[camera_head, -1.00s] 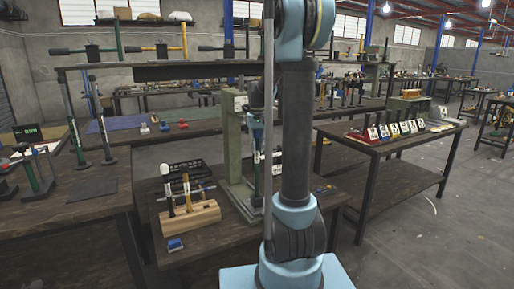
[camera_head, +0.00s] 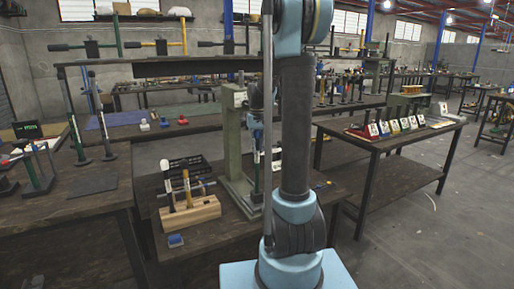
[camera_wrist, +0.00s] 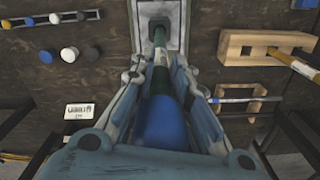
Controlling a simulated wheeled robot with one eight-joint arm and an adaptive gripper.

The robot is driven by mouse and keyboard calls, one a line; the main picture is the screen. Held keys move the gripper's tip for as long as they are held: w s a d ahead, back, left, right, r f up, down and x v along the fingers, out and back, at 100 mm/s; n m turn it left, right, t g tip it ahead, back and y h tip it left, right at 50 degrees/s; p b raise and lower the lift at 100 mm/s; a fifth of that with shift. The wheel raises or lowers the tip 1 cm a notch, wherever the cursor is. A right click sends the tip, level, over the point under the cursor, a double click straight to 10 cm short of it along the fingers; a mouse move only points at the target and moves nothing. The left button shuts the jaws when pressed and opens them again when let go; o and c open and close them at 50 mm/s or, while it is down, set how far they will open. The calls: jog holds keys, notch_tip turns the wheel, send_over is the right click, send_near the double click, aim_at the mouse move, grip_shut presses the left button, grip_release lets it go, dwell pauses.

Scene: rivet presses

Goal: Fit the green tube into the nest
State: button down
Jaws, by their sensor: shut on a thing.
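My gripper (camera_wrist: 160,72) is shut on the green tube (camera_wrist: 159,50), which lies between its two fingers in the wrist view. The tube's far end is at the dark opening of the nest (camera_wrist: 158,24) on the light grey press base. I cannot tell how far it is inside. In the head view the green press (camera_head: 236,140) stands on the bench, and my arm hides part of the press and most of my gripper.
A black crate (camera_head: 188,165) is behind. Round knobs (camera_wrist: 69,54) and a white label card (camera_wrist: 80,111) lie left in the wrist view.

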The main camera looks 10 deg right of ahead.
jog(key=shift+f, duration=0.85)
jog(key=c, duration=1.4)
grip_release()
jog(key=shift+c, duration=0.2)
notch_tip(320, 180, up, 12)
jog(key=shift+w+f, duration=0.1)
jog(key=s+f, duration=0.6)
jog(key=s, duration=0.5)
jog(key=s+f+t, duration=0.1)
jog(key=s+f, duration=0.5)
jog(key=s, duration=0.6)
jog(key=s+f+t, duration=0.1)
jog(key=s+f, duration=0.4)
jog(key=s, duration=0.6)
jog(key=shift+s+f, duration=0.4)
